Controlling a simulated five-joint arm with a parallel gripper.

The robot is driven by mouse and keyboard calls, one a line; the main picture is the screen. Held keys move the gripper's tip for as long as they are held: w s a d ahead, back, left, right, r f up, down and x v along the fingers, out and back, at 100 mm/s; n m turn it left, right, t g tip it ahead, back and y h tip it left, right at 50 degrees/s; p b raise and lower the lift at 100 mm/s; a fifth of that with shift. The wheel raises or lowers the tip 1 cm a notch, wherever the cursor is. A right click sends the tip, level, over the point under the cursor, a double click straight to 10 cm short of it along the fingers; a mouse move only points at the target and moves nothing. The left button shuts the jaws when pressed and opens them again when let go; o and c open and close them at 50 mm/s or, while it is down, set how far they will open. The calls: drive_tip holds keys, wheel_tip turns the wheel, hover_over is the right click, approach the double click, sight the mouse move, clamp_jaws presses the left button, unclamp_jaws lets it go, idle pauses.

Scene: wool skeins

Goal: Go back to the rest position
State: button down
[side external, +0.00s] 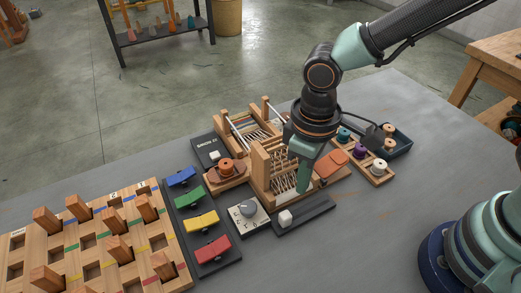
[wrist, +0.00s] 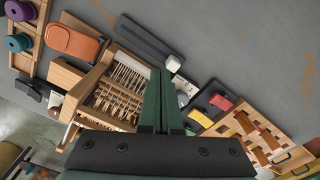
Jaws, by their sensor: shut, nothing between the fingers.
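My gripper (side external: 303,178) points down over the front of a small wooden loom (side external: 258,172) in the side view. In the wrist view its two green fingers (wrist: 161,92) lie together with nothing between them. The loom (wrist: 110,92) shows just left of the fingers there, with its pale heddles and threads. I cannot tell whether the fingertips touch the loom.
A slider with a white knob (side external: 286,217) and a dial box (side external: 247,213) stand in front of the loom. Coloured rocker switches (side external: 200,221) and a wooden peg board (side external: 85,240) lie left. A spool rack (side external: 375,172) stands right. The grey table's front right is clear.

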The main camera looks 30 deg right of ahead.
drive_tip(key=w+d+r+m+t, duration=0.1)
drive_tip(key=d+r+m+t, duration=0.1)
drive_tip(key=d+r, duration=0.5)
drive_tip(key=w+d+r+m+t, duration=0.1)
drive_tip(key=d+r+m+t, duration=0.2)
drive_tip(key=d+r, duration=0.4)
drive_tip(key=d+m, duration=0.1)
drive_tip(key=d, duration=0.7)
drive_tip(key=shift+w+t, duration=0.15)
drive_tip(key=shift+t, duration=0.15)
